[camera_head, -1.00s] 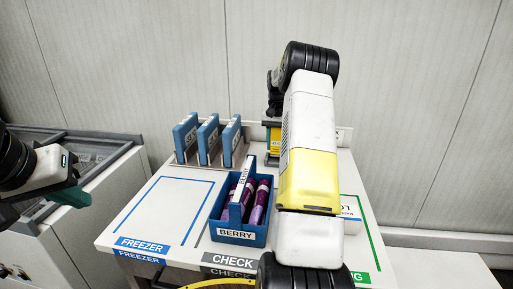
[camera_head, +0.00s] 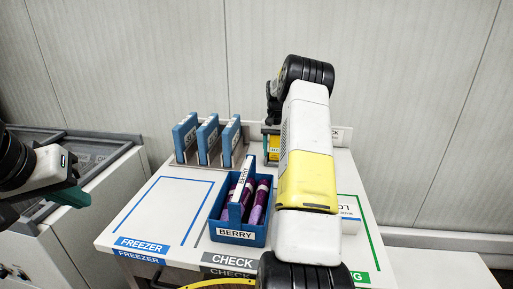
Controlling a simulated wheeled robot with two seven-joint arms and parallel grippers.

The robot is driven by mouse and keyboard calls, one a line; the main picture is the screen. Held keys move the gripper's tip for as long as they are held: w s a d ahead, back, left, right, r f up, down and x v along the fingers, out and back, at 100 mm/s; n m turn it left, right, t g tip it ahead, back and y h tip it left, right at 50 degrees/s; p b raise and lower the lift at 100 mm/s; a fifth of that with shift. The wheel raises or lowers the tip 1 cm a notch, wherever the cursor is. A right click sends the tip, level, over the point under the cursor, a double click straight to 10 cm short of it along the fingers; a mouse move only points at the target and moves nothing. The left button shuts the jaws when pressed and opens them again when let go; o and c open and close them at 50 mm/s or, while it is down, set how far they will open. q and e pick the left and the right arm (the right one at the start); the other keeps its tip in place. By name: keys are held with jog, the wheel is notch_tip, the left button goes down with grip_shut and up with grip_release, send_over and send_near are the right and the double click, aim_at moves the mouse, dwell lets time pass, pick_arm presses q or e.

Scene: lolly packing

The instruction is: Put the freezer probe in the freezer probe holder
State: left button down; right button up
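A small yellow and teal device (camera_head: 272,146), which may be the freezer probe or its holder, stands at the back of the table. It is partly hidden behind my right arm, so I cannot tell which it is. My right arm reaches from the front over the table to the back. Its gripper end is above and around that device, and its fingers are hidden. My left arm comes in at the left edge over the freezer; its gripper fingers are not clearly visible.
A blue BERRY crate (camera_head: 240,236) with several purple lollies stands mid-table. Several blue panels (camera_head: 209,137) stand in a rack at the back left. The blue-outlined FREEZER area (camera_head: 165,215) is clear. A grey-rimmed freezer (camera_head: 125,150) stands at left. A white labelled box (camera_head: 350,215) is partly behind my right arm.

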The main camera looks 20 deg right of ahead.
jog(key=shift+r, duration=0.1)
notch_tip(320, 180, up, 12)
jog(key=shift+f, duration=0.1)
jog(key=s+a+r+n+t, duration=0.3)
jog(key=s+a+r+n, duration=0.1)
jog(key=s+a+r, duration=1.1)
jog(key=s+a+f+n+t+y, duration=0.1)
jog(key=s+a+f, duration=0.2)
jog(key=s+a, duration=0.3)
jog(key=s+a+f+n+t+y, duration=0.1)
jog(key=s+a, duration=0.5)
jog(key=s, duration=0.8)
jog(key=shift+s+a+f+n+t, duration=0.35)
jog(key=shift+f+n+t, duration=0.2)
jog(key=shift+f, duration=0.4)
